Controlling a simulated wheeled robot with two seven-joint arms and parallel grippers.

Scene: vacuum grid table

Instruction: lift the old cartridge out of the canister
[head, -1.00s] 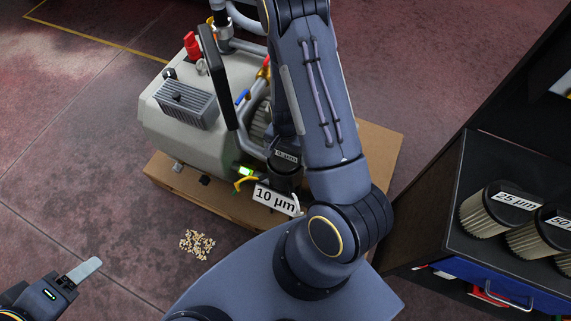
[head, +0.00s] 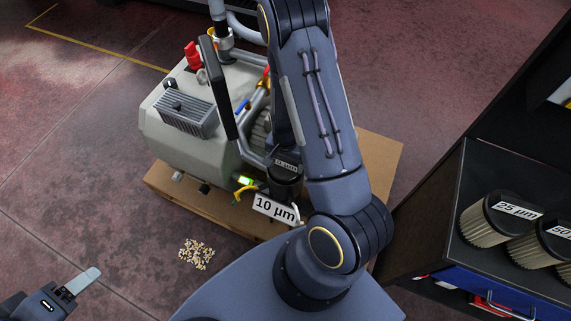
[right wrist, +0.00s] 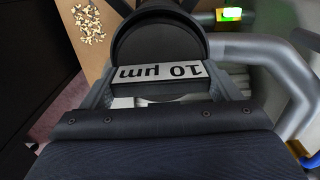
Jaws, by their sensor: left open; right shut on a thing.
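The old cartridge's black cap (right wrist: 155,28) fills the top middle of the right wrist view, with an upside-down white 10 µm label (right wrist: 155,73) below its round face. My right gripper (right wrist: 163,77) is shut on it, one grey finger at each side. In the head view the small label on the cap (head: 286,163) shows beside my right forearm, which hides most of that gripper. The dark canister (head: 284,187) is just below; I cannot tell how deep the cartridge sits. My left gripper (head: 76,286) is open and empty at the lower left, far from the canister.
The grey pump (head: 185,145) with its pipes stands close left of the canister on a cardboard-coloured base (head: 380,165). A 10 µm tag (head: 275,208) is in front. Pellets (head: 196,254) lie on the floor. Cartridges marked 25 µm (head: 490,220) and 50 stand on the right shelf.

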